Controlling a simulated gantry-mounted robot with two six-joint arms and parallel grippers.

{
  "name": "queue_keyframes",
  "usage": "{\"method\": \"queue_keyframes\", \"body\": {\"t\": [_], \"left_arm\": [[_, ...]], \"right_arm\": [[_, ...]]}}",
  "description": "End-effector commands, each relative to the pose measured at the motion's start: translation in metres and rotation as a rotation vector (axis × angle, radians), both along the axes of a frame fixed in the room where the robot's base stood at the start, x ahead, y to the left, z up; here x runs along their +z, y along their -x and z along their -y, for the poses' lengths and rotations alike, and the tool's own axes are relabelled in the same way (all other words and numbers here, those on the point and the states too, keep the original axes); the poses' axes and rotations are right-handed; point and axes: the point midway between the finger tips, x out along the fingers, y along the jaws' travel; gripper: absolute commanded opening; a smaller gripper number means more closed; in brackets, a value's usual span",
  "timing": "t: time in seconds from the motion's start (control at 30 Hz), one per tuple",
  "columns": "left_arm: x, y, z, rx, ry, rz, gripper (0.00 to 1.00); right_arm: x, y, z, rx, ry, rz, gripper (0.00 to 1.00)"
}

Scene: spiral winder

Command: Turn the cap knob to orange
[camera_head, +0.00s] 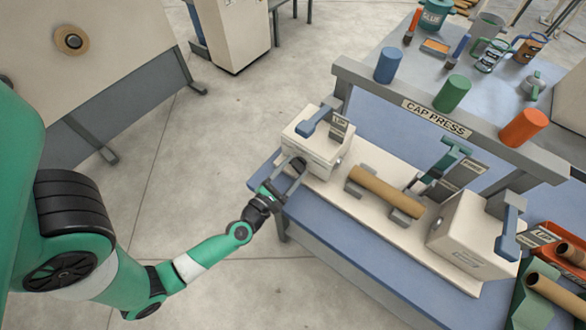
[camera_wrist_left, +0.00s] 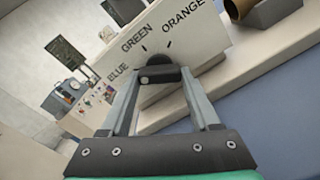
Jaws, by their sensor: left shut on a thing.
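The cap press (camera_head: 380,205) has a cream box (camera_head: 318,150) at its left end. In the left wrist view, the front face of this box (camera_wrist_left: 210,45) bears the words BLUE, GREEN and ORANGE in an arc with tick marks. The dark cap knob (camera_wrist_left: 160,75) sits below these words. My left gripper (camera_head: 297,172) is at this face, its fingers shut on the knob, as the left wrist view shows (camera_wrist_left: 160,82). The fingers hide part of the knob, and I cannot tell which word it points to. My right gripper is not in view.
A brown tube (camera_head: 385,190) lies on the press between the two end boxes. Blue (camera_head: 388,65), green (camera_head: 453,93) and orange (camera_head: 524,127) cylinders stand behind on the bench. An orange bin (camera_head: 562,235) is at the right.

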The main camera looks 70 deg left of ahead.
Motion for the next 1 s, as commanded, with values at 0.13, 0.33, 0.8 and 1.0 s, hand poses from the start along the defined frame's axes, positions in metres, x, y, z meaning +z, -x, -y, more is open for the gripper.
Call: {"method": "queue_keyframes", "body": {"t": [0.13,0.33,0.8,1.0], "left_arm": [[0.001,0.000,0.000,0.001,-0.057,-0.040,0.07],[0.002,0.000,-0.001,0.000,-0.181,-0.123,0.07],[0.005,0.001,-0.002,0.000,-0.549,-0.374,0.07],[0.006,0.001,-0.002,0.001,-0.705,-0.482,0.07]], "right_arm": [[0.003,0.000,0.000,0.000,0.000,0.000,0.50],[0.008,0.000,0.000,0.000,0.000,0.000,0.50],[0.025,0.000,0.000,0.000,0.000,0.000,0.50],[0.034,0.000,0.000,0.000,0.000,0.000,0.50]]}}
